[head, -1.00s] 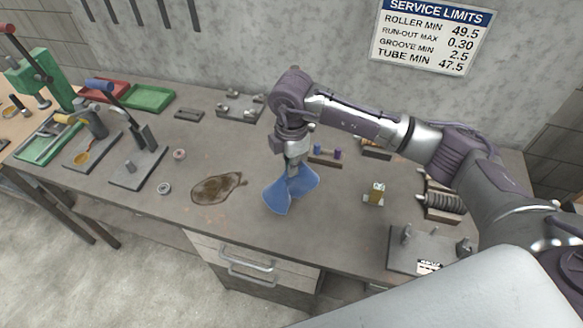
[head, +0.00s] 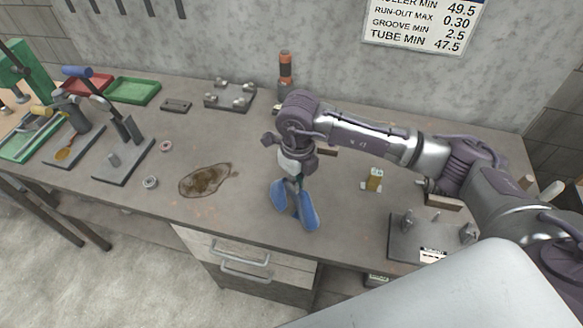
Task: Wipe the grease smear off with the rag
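The brown grease smear (head: 207,180) lies on the grey bench top (head: 225,218), left of the middle of the head view. My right gripper (head: 297,186) points down over the bench to the right of the smear. It is shut on the blue rag (head: 308,208), which hangs in two folds on either side of the fingers. The rag is apart from the smear. I cannot tell whether its lower edge touches the bench. The fingertips are partly hidden by the rag. My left gripper is not in view.
Two small rings, one grey (head: 150,182) and one reddish (head: 166,146), lie left of the smear. A lever fixture (head: 122,160) stands farther left. Bench between smear and rag is clear.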

